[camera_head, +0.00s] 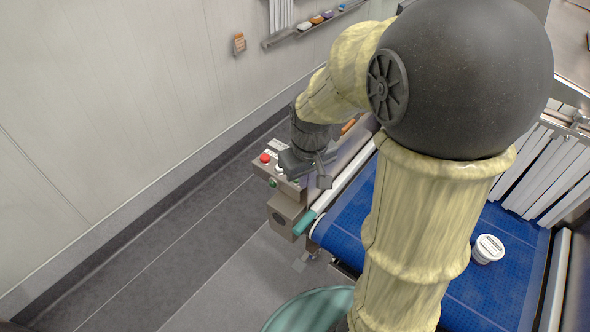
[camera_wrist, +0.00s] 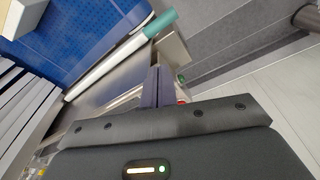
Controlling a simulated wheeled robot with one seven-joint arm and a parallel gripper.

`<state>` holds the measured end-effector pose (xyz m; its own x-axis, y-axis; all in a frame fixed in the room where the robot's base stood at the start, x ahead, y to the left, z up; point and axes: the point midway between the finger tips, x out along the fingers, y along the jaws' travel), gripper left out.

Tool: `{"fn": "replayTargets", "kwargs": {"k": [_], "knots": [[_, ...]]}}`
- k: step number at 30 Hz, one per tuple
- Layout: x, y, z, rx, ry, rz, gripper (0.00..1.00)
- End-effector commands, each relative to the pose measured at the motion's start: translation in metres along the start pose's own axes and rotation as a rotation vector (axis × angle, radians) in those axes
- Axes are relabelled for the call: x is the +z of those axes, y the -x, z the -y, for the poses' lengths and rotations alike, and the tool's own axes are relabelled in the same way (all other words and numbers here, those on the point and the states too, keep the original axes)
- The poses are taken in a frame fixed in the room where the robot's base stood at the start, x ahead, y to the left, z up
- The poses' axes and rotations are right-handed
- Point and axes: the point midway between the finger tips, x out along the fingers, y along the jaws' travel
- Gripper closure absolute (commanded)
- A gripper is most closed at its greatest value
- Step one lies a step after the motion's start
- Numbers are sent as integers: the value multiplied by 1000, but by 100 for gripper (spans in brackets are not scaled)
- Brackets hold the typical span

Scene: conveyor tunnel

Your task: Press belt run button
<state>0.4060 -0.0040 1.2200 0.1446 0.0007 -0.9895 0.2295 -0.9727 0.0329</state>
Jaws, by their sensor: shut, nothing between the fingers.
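A grey control box (camera_head: 287,205) stands at the near end of the blue belt. A red button (camera_head: 265,157) and a white button (camera_head: 278,169) show on its top, and a green button (camera_head: 272,183) near its front edge. Labels are too small to read. My gripper (camera_head: 301,167) is over the box, beside the buttons, and hides part of its top. In the wrist view my gripper's fingers (camera_wrist: 157,87) are together and empty. Beside them show a bit of the green button (camera_wrist: 181,78) and the red one (camera_wrist: 182,101). I cannot tell whether the fingers touch anything.
The blue belt (camera_head: 353,220) runs to the right, with a white round tub (camera_head: 488,249) on it. White strip curtains (camera_head: 545,175) hang at the tunnel. A teal-ended roller (camera_head: 304,222) adjoins the box. Grey floor (camera_head: 165,250) is open at left, along the wall (camera_head: 100,110).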

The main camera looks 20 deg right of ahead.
Motion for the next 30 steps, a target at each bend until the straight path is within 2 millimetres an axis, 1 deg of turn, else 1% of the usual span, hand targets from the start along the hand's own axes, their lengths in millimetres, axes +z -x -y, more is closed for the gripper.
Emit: {"fn": "replayTargets", "kwargs": {"k": [1, 6, 10, 14, 23, 26, 30], "knots": [[-16, 10, -4, -4, 48, 14, 100], [-57, 39, -14, -29, 234, 79, 100], [-77, 56, -19, -49, 343, 115, 100], [-84, 63, -21, -60, 391, 132, 100], [-84, 64, -21, -61, 395, 134, 100], [-84, 61, -21, -62, 395, 135, 100], [-82, 50, -20, -63, 394, 136, 100]]}}
